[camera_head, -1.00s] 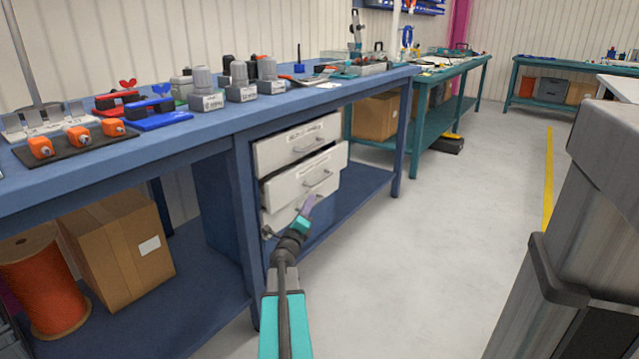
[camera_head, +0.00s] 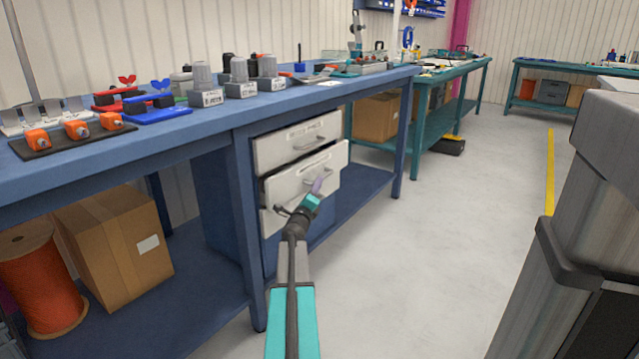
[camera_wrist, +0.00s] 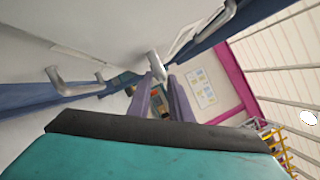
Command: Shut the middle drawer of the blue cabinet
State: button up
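The blue cabinet (camera_head: 215,205) under the blue workbench has a stack of white drawers. The middle drawer (camera_head: 290,188) stands out a little from the cabinet, with a dark gap along its upper left edge. Its metal handle (camera_head: 321,173) is on its front. My gripper (camera_head: 318,186) is in front of the middle drawer, close below the handle. In the wrist view, my gripper's purple fingers (camera_wrist: 160,82) are apart with nothing seen between them. A metal handle end (camera_wrist: 157,65) shows just beyond the tips; contact cannot be told.
The top drawer (camera_head: 297,143) is above and the lower drawer (camera_head: 272,220) is partly behind my arm. A blue table leg (camera_head: 250,225) stands left of my arm. A cardboard box (camera_head: 115,250) and an orange reel (camera_head: 42,285) sit at left. Floor at right (camera_head: 430,240) is clear.

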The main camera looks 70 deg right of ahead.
jog(key=shift+b+x, duration=0.5)
jog(key=shift+x, duration=1.55)
grip_shut()
